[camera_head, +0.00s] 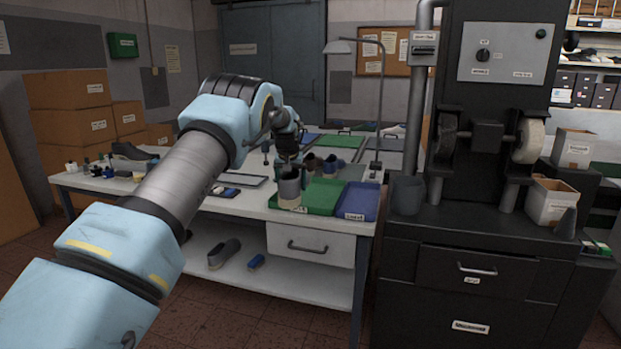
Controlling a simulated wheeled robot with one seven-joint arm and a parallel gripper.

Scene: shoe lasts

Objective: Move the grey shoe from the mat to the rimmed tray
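My arm reaches from the lower left over the white workbench, and my gripper (290,153) is over its middle, small and dark; its fingers are too unclear to tell open from shut. A dark grey shoe form (130,151) lies at the bench's back left. Another grey shoe (224,253) lies on the lower shelf. A green tray (324,199) and a blue tray (359,203) lie at the front right. A flat dark-edged piece (245,181) lies left of them; I cannot tell whether it is mat or tray.
A lamp post (381,110) rises behind the trays. Small bottles and tools crowd the bench's left end. A black grinding machine (485,150) stands to the right. A blue block (256,262) lies on the shelf.

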